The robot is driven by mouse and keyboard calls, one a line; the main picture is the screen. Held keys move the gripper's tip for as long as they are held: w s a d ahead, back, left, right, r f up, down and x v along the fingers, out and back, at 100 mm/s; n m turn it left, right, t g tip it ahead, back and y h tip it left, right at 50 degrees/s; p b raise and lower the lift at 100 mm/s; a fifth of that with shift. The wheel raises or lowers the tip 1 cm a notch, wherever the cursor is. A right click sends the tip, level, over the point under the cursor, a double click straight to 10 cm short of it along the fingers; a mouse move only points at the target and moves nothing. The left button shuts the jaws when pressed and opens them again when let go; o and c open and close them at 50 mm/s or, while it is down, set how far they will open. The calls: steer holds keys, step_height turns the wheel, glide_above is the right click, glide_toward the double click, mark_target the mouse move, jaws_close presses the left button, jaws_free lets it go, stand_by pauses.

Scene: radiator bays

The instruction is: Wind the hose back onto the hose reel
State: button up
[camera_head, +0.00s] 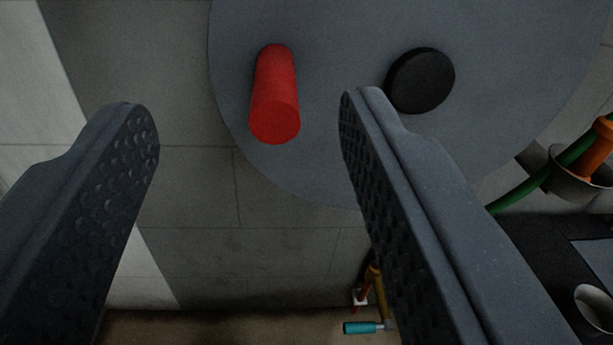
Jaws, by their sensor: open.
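The hose reel (330,165) shows as a large grey disc in the upper part of the view, its top cut off by the frame. A red cylindrical handle (275,95) sticks out of its face left of centre, pointing towards me. A black round hub (421,80) sits to the right of the handle. My gripper (245,110) is open, with one finger on each side of the handle in the picture. Neither finger appears to touch the handle, and nothing is between them in their grip. A green hose (530,190) shows at the right, partly hidden behind the right finger.
An orange nozzle (603,140) sits in a grey holder (580,180) at the right edge. Below is a pipe with a teal-handled valve (362,328) near the floor. A tiled wall (190,200) stands behind the reel.

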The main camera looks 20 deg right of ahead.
glide_toward(275, 95)
steer(key=shift+h, duration=0.4)
steer(key=shift+a+f+b+x, duration=0.1)
steer(key=shift+f+b+x, duration=0.25)
steer(key=shift+x, duration=1.8)
steer(key=shift+a+f+b+x, duration=0.1)
steer(key=shift+f+b+x, duration=0.2)
steer(key=shift+x, duration=1.9)
steer(key=shift+a+f+b+x, duration=0.1)
steer(key=shift+f+b+x, duration=0.2)
steer(key=shift+x, duration=1.85)
steer(key=shift+r, duration=0.1)
